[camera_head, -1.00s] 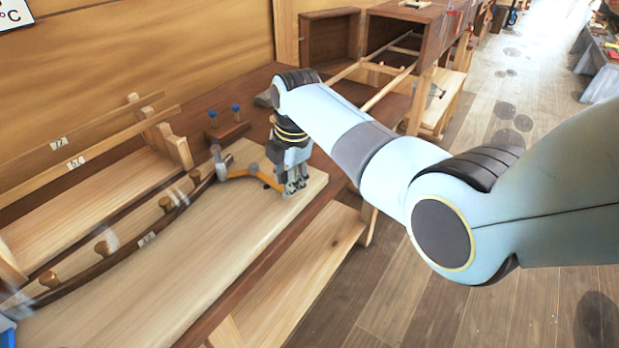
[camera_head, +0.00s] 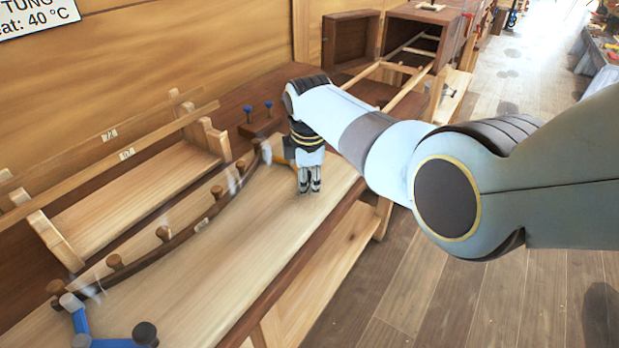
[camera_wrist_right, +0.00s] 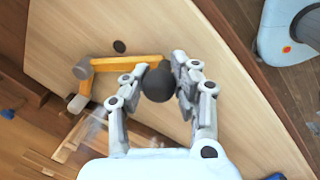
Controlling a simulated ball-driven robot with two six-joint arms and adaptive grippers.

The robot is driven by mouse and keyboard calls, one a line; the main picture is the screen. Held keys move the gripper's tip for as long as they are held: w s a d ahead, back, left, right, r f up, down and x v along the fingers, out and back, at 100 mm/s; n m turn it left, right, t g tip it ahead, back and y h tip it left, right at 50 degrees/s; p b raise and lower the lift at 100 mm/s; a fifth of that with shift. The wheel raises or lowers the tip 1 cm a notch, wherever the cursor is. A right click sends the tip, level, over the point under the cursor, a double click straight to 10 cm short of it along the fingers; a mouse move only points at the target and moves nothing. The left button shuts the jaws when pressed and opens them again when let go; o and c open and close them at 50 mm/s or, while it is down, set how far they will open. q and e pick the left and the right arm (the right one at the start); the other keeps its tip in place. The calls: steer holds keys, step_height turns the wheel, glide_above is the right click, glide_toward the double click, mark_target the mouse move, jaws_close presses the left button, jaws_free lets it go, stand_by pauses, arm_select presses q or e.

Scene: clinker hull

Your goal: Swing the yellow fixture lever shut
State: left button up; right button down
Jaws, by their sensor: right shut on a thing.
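The yellow fixture lever (camera_wrist_right: 125,64) runs from a grey pivot at its left end to a dark round knob (camera_wrist_right: 158,84) in the right wrist view. In the head view only a short part of the lever (camera_head: 282,156) shows beside my right gripper, which hides the rest. My right gripper (camera_head: 309,190) points down over the pale board. Its two fingers (camera_wrist_right: 162,98) are shut on the knob in the right wrist view. My left gripper is not in view.
A dark curved strip (camera_head: 185,232) with several wooden pegs lies along the pale board (camera_head: 255,240). A blue lever (camera_head: 100,342) stands at the near left. A rack with labelled strips (camera_head: 120,150) is at left.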

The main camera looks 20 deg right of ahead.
steer(key=shift+w+a+r, duration=0.15)
steer(key=shift+a+r, duration=0.05)
steer(key=c, duration=1.4)
jaws_free()
steer(key=o, duration=0.4)
steer(key=shift+o, duration=0.3)
steer(key=shift+f, duration=0.1)
steer(key=shift+d, duration=0.1)
step_height(320, 180, up, 12)
steer(key=s, duration=0.2)
steer(key=shift+s+a, duration=0.25)
steer(key=shift+f, duration=0.1)
